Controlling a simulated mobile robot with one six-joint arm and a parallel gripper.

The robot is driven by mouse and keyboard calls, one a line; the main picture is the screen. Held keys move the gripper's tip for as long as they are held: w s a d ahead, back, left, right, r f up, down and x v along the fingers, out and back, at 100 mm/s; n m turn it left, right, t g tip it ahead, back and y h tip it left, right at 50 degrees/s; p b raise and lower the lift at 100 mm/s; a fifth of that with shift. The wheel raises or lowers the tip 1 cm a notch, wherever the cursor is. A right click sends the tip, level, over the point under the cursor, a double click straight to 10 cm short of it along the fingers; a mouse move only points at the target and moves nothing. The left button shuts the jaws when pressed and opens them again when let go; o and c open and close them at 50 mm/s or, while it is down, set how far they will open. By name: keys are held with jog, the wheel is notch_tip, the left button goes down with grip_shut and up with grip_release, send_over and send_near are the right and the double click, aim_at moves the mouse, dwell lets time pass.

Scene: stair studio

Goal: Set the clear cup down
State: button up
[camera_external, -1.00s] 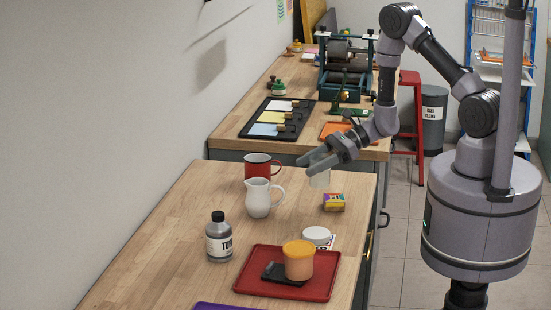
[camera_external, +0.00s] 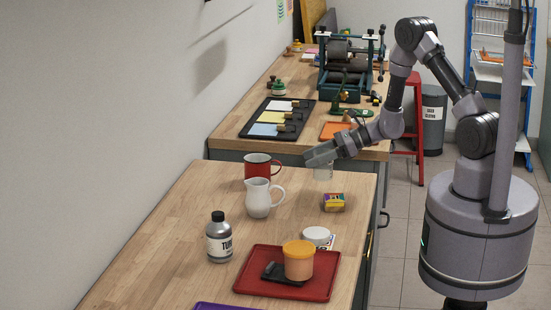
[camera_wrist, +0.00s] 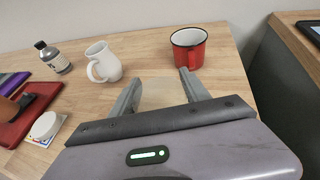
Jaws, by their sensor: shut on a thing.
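The clear cup (camera_external: 323,173) shows faintly below my gripper in the external view, near the far right end of the front wooden table (camera_external: 160,225). My gripper (camera_external: 314,158) is shut on the cup. In the wrist view, the gripper (camera_wrist: 160,80) has its two fingers apart, with the pale, see-through cup (camera_wrist: 161,94) between them. The cup looks upright. I cannot tell whether its base touches the table.
A red mug (camera_external: 262,167) and a white pitcher (camera_external: 258,198) stand left of the cup. A grey bottle (camera_external: 219,238) and red tray (camera_external: 247,281) are further forward. Bare wood lies at left.

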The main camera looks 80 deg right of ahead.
jog(key=f+b, duration=0.1)
jog(key=f, duration=0.1)
jog(key=w+f+b, duration=0.1)
jog(key=f, duration=0.1)
jog(key=shift+d, duration=0.15)
jog(key=shift+r, duration=0.2)
jog(key=shift+f, duration=0.1)
jog(key=o, duration=0.9)
jog(key=shift+f, duration=0.1)
jog(key=o, duration=0.5)
jog(key=shift+c, duration=0.2)
